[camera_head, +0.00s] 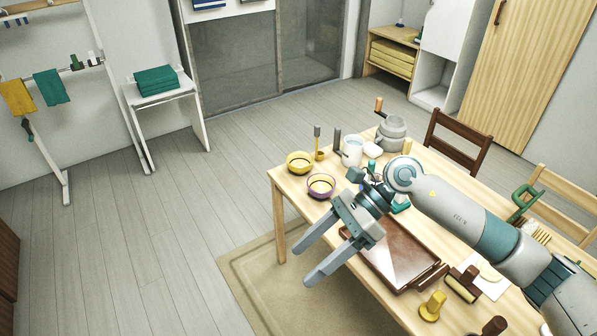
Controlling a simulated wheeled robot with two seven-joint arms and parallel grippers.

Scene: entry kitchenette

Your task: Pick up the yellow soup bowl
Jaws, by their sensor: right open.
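The yellow soup bowl (299,163) sits upright near the far left corner of the wooden table (278,180). My left gripper is not in view.
A brown tray (390,262) lies under my right arm. A yellow stamp-like object (432,306) stands near the front. Chairs (457,143) line the far side. The floor left of the table is clear.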

